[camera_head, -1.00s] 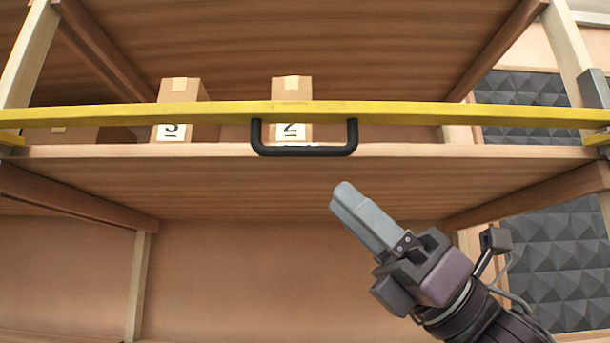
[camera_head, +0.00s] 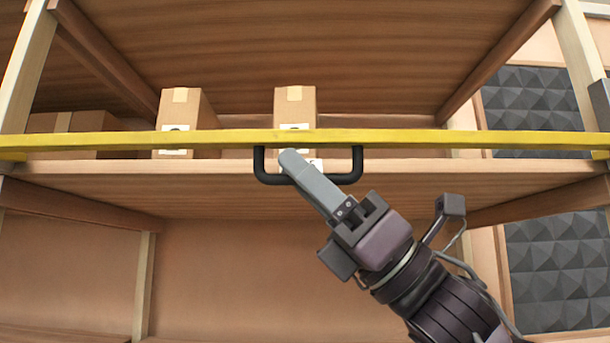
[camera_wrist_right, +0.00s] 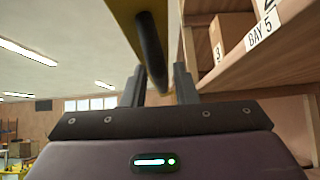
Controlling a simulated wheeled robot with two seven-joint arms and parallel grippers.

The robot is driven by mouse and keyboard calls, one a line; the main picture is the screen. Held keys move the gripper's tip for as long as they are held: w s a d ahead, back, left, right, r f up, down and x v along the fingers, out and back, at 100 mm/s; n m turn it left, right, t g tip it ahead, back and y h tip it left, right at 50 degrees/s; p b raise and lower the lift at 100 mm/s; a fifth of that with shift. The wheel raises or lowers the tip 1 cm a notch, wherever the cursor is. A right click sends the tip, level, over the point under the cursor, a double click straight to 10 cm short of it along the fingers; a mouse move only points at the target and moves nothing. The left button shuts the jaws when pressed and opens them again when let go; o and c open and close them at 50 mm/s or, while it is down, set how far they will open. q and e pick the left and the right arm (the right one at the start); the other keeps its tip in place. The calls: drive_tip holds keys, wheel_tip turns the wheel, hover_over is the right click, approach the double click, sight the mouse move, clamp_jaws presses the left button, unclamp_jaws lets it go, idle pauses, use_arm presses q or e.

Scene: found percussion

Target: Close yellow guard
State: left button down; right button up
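The yellow guard (camera_head: 220,140) is a long bar running level across the front of a wooden shelf, just above the shelf's front edge. A black U-shaped handle (camera_head: 347,178) hangs below its middle. My right gripper (camera_head: 293,156) reaches up from the lower right, its fingertips overlapping the handle in the head view. In the right wrist view, the two fingers of my right gripper (camera_wrist_right: 160,85) stand apart. The black handle (camera_wrist_right: 150,48) shows between them, with gaps visible; I cannot tell whether they touch it. My left gripper is not in view.
Cardboard boxes stand on the shelf (camera_head: 450,172) behind the guard: one in the middle (camera_head: 294,103), one left of it (camera_head: 184,108), and one at far left (camera_head: 72,122). Wooden posts flank the bay. Room below the shelf is open.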

drive_tip(key=shift+w, duration=0.15)
drive_tip(key=c, duration=0.5)
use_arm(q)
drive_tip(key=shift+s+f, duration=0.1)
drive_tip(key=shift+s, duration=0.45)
use_arm(e)
drive_tip(key=shift+r+m+t, duration=0.1)
drive_tip(key=shift+m+t, duration=0.2)
drive_tip(key=shift+t, duration=0.2)
